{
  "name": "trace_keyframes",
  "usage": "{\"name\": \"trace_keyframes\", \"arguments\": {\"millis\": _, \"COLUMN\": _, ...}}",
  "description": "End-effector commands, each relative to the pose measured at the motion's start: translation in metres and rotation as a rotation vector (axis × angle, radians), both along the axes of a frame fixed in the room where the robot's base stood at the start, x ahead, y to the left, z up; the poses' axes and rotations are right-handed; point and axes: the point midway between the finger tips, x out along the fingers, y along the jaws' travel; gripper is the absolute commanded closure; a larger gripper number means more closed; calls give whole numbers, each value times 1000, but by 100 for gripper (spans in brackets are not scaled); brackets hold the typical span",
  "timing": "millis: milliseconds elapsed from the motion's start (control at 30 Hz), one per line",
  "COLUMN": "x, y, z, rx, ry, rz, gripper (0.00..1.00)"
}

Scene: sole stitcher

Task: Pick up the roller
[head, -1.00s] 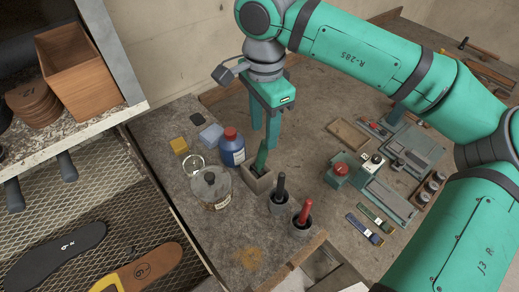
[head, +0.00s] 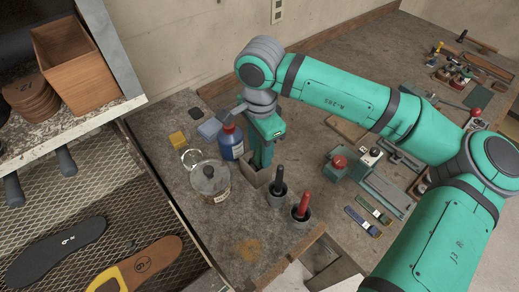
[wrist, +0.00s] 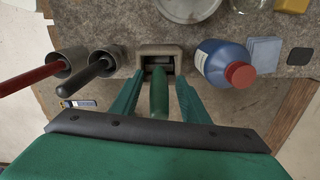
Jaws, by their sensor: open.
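The roller shows as a green handle (wrist: 159,95) standing in a square beige holder (wrist: 161,50) in the wrist view. Its lower end is hidden inside the holder. My gripper (wrist: 160,78) is open, with one finger on each side of the handle and gaps visible between. In the head view my gripper (head: 262,158) points down over the square holder (head: 252,178), and its fingers hide the handle there.
A blue bottle with a red cap (head: 230,142) and a lidded glass jar (head: 210,184) stand close left of the holder. Cups with a black-handled tool (head: 278,188) and a red-handled tool (head: 301,210) stand to its right. A small press (head: 335,167) is farther right.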

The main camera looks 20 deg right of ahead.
Motion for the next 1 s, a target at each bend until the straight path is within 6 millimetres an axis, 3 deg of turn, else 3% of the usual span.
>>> {"name": "trace_keyframes", "arguments": {"millis": 133, "x": -1, "y": -1, "z": -3, "rx": 0, "ry": 5, "rz": -3, "gripper": 58}}
{"name": "trace_keyframes", "arguments": {"millis": 300, "x": -1, "y": -1, "z": -3, "rx": 0, "ry": 6, "rz": -3, "gripper": 99}}
{"name": "trace_keyframes", "arguments": {"millis": 700, "x": -1, "y": 0, "z": 0, "rx": 0, "ry": 9, "rz": 0, "gripper": 100}}
{"name": "trace_keyframes", "arguments": {"millis": 1000, "x": 0, "y": 0, "z": 51, "rx": -3, "ry": 3, "rz": 0, "gripper": 100}}
